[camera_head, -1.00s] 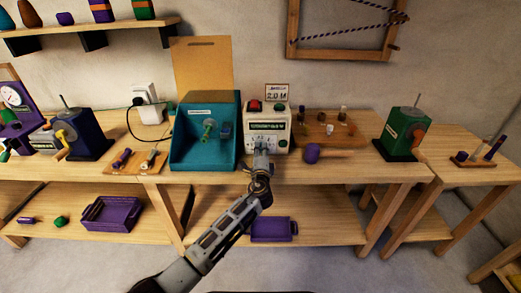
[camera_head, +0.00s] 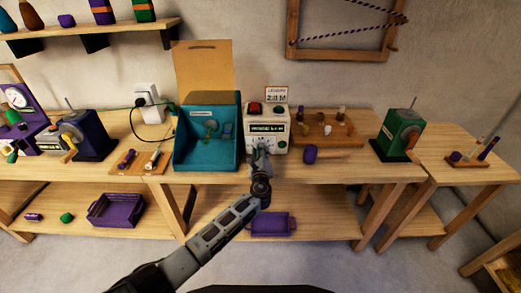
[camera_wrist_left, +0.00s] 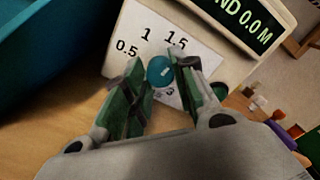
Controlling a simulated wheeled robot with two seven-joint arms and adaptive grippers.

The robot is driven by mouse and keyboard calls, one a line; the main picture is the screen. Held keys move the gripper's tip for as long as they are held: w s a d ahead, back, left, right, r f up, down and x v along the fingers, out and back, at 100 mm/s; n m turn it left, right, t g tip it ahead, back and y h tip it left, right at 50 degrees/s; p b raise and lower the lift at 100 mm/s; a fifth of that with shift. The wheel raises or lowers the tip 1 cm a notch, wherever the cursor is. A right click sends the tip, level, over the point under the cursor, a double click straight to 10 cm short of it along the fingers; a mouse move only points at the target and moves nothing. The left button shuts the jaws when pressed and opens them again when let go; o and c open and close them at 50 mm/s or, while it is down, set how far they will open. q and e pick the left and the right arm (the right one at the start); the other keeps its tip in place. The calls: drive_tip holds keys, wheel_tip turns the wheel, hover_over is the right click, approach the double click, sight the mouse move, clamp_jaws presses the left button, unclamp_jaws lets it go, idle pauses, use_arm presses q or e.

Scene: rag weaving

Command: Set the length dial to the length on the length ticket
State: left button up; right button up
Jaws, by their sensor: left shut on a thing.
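The cream measuring machine (camera_head: 282,140) stands on the bench with a red button and a green button on top. The length ticket (camera_head: 276,95) stands behind it and appears to read 2.0 M. The length dial (camera_wrist_left: 160,71) is a round teal knob on a white scale; 0.5, 1 and 1.5 are readable, other marks are partly hidden. The machine's display (camera_wrist_left: 250,20) ends in "0.0 M". My left gripper (camera_head: 263,148) is at the machine's front; in the left wrist view its fingers are shut on the dial's sides. My right gripper is not in view.
A teal box (camera_head: 205,160) with a raised tan board behind it stands close left of the machine. A purple-headed tool (camera_head: 311,154) and a wooden peg board (camera_head: 328,128) lie to the right. A green winder (camera_head: 398,136) stands further right.

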use_arm(q)
drive_tip(key=m+p, duration=0.3)
drive_tip(key=m, duration=0.3)
drive_tip(key=shift+s+p, duration=0.1)
drive_tip(key=shift+p, duration=0.2)
drive_tip(key=shift+f+m+p, duration=0.2)
drive_tip(key=shift+m+p, duration=0.25)
drive_tip(key=shift+m, duration=0.35)
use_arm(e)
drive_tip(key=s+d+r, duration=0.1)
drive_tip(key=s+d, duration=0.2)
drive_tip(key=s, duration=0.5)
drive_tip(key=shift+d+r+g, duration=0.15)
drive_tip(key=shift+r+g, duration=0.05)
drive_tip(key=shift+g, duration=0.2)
use_arm(q)
drive_tip(key=o, duration=1)
drive_tip(key=shift+o, duration=0.2)
drive_tip(key=shift+r, duration=0.1)
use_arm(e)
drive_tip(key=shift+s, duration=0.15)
use_arm(q)
drive_tip(key=shift+s, duration=0.8)
drive_tip(key=s, duration=1)
drive_tip(key=shift+s, duration=0.15)
